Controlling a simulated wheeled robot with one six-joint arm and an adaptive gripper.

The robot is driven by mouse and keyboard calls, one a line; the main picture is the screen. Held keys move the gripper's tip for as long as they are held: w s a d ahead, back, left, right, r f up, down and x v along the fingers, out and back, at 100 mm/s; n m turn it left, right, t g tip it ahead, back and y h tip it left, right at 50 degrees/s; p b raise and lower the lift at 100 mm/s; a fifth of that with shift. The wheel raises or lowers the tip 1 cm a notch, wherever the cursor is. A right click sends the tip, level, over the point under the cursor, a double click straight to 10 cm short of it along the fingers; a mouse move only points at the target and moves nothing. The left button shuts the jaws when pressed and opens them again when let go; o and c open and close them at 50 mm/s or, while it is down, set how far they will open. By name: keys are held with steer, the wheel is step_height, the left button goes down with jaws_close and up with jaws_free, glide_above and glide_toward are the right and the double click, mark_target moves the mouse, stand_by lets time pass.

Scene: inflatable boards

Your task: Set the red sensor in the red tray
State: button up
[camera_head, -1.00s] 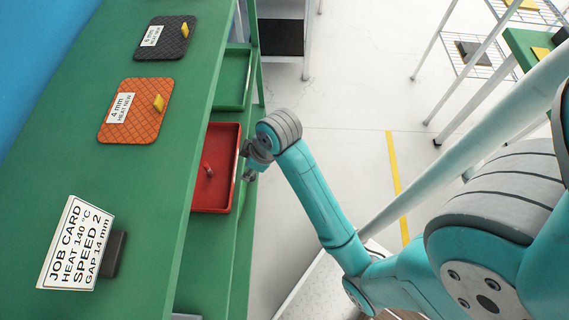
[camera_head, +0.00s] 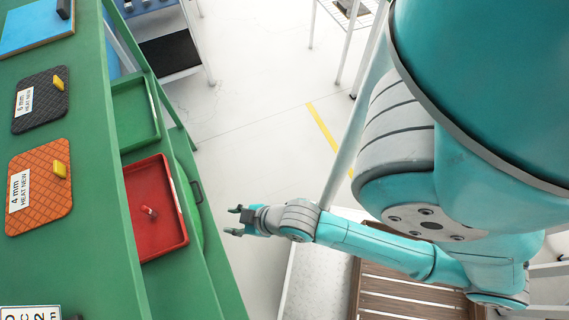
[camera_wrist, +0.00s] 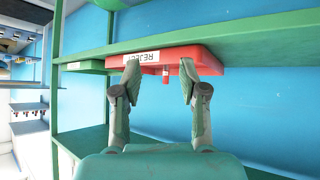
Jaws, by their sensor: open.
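The red tray (camera_head: 180,246) sits on a green shelf below the bench top, at the left in the head view. The small red sensor (camera_head: 148,211), with a pale band, is inside the tray, apart from its walls. My gripper (camera_head: 234,222) is open and empty, to the right of the tray and clear of it. In the wrist view, which is upside down, my open fingers (camera_wrist: 158,75) point at the tray (camera_wrist: 205,60) with its REJECT label. The sensor (camera_wrist: 165,74) shows between the fingertips, beyond them, projecting past the tray rim. Its base is hidden.
A green tray (camera_head: 137,112) lies beside the red one. The green bench top (camera_head: 85,238) overhangs at left, with an orange pad (camera_head: 40,205) and a black pad (camera_head: 40,115). Green posts frame the shelf. Pale floor (camera_head: 250,110) is open to the right.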

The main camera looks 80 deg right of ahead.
steer(key=s+a+r+m+t, duration=0.1)
steer(key=s+r+t, duration=0.4)
steer(key=s+r, duration=0.7)
steer(key=shift+v, duration=1)
